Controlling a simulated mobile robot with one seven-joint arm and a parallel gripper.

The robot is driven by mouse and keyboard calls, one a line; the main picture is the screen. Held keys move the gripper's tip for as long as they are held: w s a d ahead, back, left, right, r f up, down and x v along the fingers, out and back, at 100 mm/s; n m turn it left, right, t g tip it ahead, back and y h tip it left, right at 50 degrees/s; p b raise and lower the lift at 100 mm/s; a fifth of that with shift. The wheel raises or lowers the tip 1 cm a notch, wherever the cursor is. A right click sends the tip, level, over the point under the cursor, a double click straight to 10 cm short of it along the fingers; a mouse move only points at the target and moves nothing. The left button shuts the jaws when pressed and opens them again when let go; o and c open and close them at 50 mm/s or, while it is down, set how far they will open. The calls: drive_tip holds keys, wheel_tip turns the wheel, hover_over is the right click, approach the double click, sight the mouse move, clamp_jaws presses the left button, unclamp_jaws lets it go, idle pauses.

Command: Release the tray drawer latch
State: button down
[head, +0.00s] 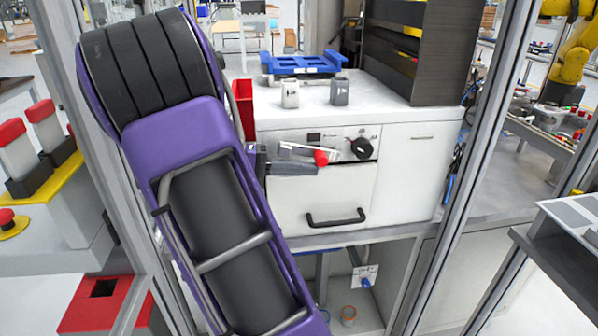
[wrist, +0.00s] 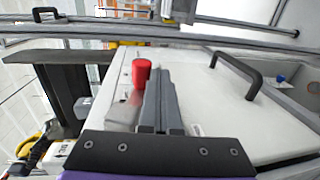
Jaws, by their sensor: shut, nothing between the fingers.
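The tray drawer (head: 345,190) is a white front panel in the white cabinet, with a black handle (head: 336,218) low on it; the handle also shows in the wrist view (wrist: 238,78). Above the panel sits a latch with a pale metal lever (head: 298,149) and a red knob (head: 321,158). The knob stands out in the wrist view (wrist: 141,73). My gripper (head: 314,168) is shut and empty. Its dark fingers lie just below the lever in the head view, tips close beside the red knob. I cannot tell whether they touch it.
A black dial (head: 361,148) is right of the knob. A red bin (head: 243,104) is at the left. A metal frame post (head: 455,170) stands at the right.

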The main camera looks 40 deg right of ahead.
drive_tip(key=shift+s+d+r+g+h, duration=0.1)
drive_tip(key=shift+d+r+g+h, duration=0.15)
drive_tip(key=shift+r+g+h, duration=0.1)
drive_tip(key=shift+r, duration=0.1)
idle(0.6)
drive_tip(key=v, duration=0.7)
drive_tip(key=shift+a, duration=0.25)
